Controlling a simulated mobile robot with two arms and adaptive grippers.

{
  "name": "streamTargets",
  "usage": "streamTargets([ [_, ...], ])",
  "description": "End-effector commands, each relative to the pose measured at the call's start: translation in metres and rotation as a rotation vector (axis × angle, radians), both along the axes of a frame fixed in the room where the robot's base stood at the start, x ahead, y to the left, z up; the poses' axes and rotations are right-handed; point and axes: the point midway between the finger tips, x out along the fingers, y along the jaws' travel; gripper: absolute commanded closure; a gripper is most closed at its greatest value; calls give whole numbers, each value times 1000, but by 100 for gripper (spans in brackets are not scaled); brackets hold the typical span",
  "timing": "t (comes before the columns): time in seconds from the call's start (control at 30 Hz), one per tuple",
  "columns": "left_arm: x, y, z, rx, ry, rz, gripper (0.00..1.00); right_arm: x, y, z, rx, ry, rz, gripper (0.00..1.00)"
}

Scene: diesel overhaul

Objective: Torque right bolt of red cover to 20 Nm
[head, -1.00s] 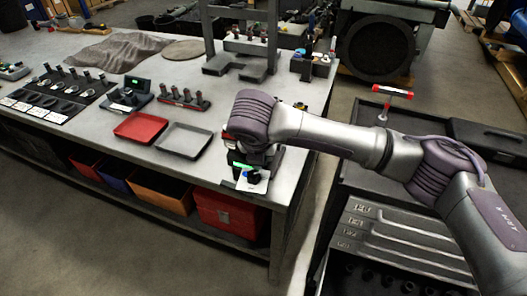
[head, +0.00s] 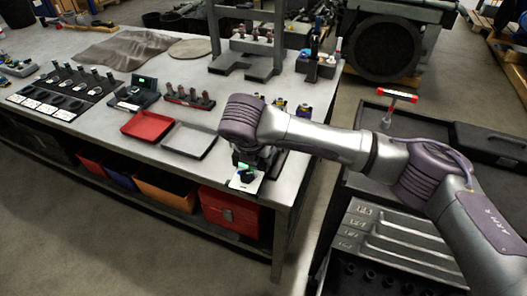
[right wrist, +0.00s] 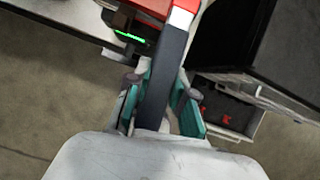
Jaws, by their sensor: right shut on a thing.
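My right gripper (right wrist: 158,95) has its teal fingers shut on a dark bar-shaped tool (right wrist: 166,72). A white band and a red part show at the tool's far end; I cannot tell whether the red belongs to it. In the head view my arm hides the gripper and the tool above the bench's front right corner. A dark device with a green light (head: 244,167) is under my wrist there; a green-lit display (right wrist: 130,37) shows beside the bar in the right wrist view. I cannot make out a red cover or its right bolt. My left gripper is not in view.
A red tray (head: 145,124) and a grey tray (head: 189,140) lie on the bench. Small racks and a display device (head: 136,92) stand behind them.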

Motion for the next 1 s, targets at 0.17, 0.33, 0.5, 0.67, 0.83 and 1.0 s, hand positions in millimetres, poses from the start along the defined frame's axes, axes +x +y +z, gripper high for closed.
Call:
streamTargets([
  [0.17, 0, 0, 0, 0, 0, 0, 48, -1, 6, 3, 10, -8, 16, 100],
  [0.33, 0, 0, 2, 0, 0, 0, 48, 0, 7, 4, 10, -7, 11, 100],
  [0.5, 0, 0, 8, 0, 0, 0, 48, 1, 13, 5, 11, -6, -20, 100],
  [0.67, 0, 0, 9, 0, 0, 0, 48, 2, 15, 4, 11, -8, -33, 100],
  [0.83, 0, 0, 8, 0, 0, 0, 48, 2, 15, 4, 11, -8, -33, 100],
  [1.0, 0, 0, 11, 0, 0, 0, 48, 3, 17, 5, 11, -7, -47, 100],
])
